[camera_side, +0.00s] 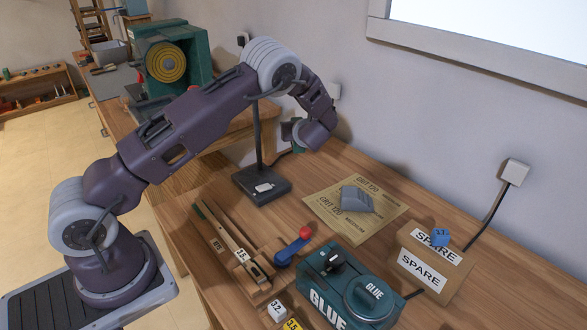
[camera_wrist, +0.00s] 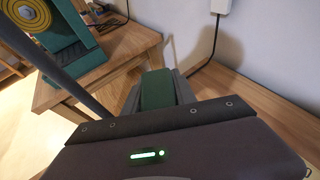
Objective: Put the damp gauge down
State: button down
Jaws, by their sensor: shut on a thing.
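My gripper (camera_wrist: 157,101) is shut on a dark green, rounded block, which I take to be the damp gauge (camera_wrist: 158,87); its face and any markings are turned away. In the side view the gripper (camera_side: 294,134) is up in the air near a dark upright post, and a bit of the green gauge (camera_side: 299,147) shows beside it, mostly hidden by my wrist. The gauge appears clear of the bench top. The post rises from a dark square base (camera_side: 280,190) on the bench, with a small pale piece (camera_side: 264,187) on the base.
A green glue heater (camera_side: 330,288), wooden jig (camera_side: 240,250) and red-knobbed lever (camera_side: 292,247) crowd the front. The wall is close behind.

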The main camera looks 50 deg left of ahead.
jog(key=w+a+f+m+t+h, duration=0.2)
jog(key=w+a+m+t, duration=0.1)
jog(key=w+a, duration=0.15)
jog(key=f, duration=0.9)
jog(key=shift+s+a+f, duration=0.15)
jog(key=shift+s+a, duration=0.2)
jog(key=shift+f, duration=0.1)
jog(key=c, duration=1)
grip_release()
